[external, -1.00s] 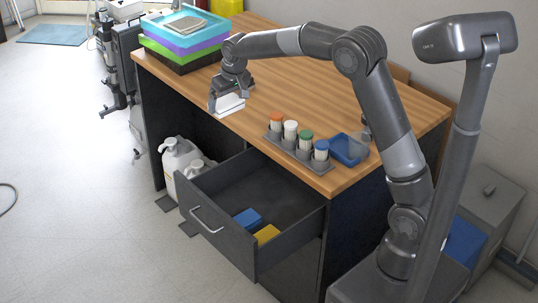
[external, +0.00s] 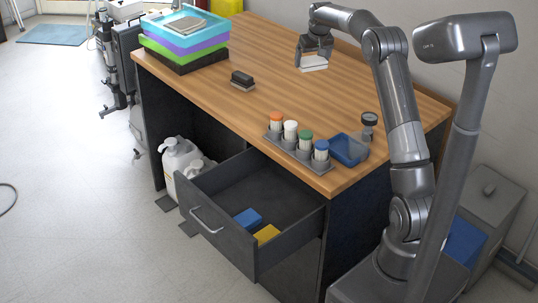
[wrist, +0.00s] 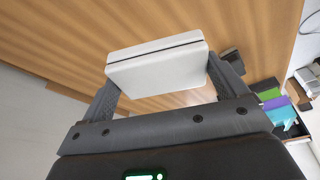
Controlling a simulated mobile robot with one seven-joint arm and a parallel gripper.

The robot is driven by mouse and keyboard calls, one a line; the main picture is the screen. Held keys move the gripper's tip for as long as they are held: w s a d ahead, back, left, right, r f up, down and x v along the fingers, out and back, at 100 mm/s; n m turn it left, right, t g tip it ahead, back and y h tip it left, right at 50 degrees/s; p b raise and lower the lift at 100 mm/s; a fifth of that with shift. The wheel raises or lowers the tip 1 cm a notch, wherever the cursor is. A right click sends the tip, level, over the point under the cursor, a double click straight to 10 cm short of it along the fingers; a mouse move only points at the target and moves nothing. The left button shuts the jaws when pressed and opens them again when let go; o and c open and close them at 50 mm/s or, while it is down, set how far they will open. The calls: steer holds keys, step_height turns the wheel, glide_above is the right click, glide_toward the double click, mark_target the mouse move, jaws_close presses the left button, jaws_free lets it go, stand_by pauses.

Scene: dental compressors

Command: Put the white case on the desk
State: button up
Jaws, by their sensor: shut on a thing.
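The white case (external: 313,62) is a flat white box with a dark seam. My gripper (external: 314,54) is shut on it. In the wrist view the case (wrist: 158,66) sits between the two fingers of my gripper (wrist: 160,88). The wooden desk (external: 270,100) lies below, and the case is over its back part. I cannot tell whether the case touches the desk top.
A black eraser-like block (external: 242,79) lies on the desk. Stacked coloured trays (external: 185,42) stand at the far left. A rack of capped tubes (external: 297,146) and a blue tray (external: 349,149) are near the front corner. An open drawer (external: 255,200) juts out below.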

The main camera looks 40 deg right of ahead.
steer(key=shift+s+d+f, duration=0.2)
steer(key=shift+d+f, duration=0.05)
steer(key=shift+d, duration=0.4)
steer(key=shift+s+d+f, duration=0.15)
steer(key=shift+d+f, duration=0.05)
steer(key=shift+d, duration=0.4)
step_height(320, 180, down, 4)
glide_above(283, 101)
steer(key=s, duration=0.1)
steer(key=f, duration=0.7)
steer(key=shift+s+a+f, duration=0.1)
steer(key=shift+a, duration=0.15)
steer(key=shift+f, duration=2)
steer(key=o, duration=0.7)
steer(key=shift+f, duration=0.15)
